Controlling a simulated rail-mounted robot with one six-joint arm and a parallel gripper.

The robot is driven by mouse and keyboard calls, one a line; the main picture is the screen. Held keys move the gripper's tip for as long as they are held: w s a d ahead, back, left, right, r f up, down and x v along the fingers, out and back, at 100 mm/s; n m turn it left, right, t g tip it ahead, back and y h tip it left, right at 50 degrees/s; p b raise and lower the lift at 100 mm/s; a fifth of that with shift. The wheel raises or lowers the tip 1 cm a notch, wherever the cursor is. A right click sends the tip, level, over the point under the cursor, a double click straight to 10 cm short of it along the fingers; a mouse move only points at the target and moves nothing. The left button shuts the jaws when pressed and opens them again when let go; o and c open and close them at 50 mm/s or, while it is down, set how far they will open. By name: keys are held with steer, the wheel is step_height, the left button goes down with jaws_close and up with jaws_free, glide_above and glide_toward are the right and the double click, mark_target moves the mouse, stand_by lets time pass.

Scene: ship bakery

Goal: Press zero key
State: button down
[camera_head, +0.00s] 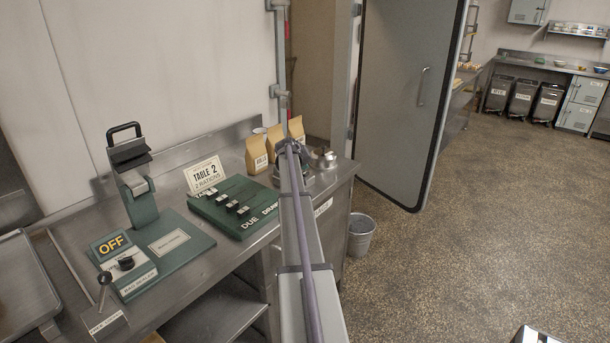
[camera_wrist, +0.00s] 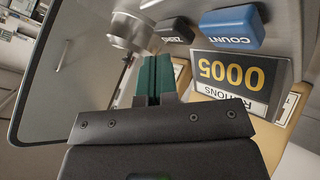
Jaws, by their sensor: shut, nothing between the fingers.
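The zero key (camera_wrist: 175,31) is a small black block labelled ZERO, shown upside down near the top of the wrist view. A larger blue COUNT key (camera_wrist: 229,29) sits to its right. Below the COUNT key, a black display (camera_wrist: 236,73) reads 0005 above a RATIONS label. My gripper (camera_wrist: 154,62) has green fingers that are shut with nothing between them. Its tips appear just below and left of the zero key in the picture. I see no clear contact, and the gap is hard to judge. In the head view my arm hides the keys.
A green pad sealer (camera_head: 171,243) showing OFF is further left. Paper bags (camera_head: 257,154) stand behind. A metal fitting (camera_wrist: 135,32) is left of the zero key.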

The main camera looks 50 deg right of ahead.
steer(key=shift+f+b, duration=0.5)
steer(key=shift+f, duration=0.15)
stand_by(0.5)
stand_by(0.4)
steer(key=shift+r+p, duration=0.85)
steer(key=shift+p, duration=0.05)
step_height(320, 180, up, 5)
steer(key=p, duration=0.5)
steer(key=shift+r, duration=0.15)
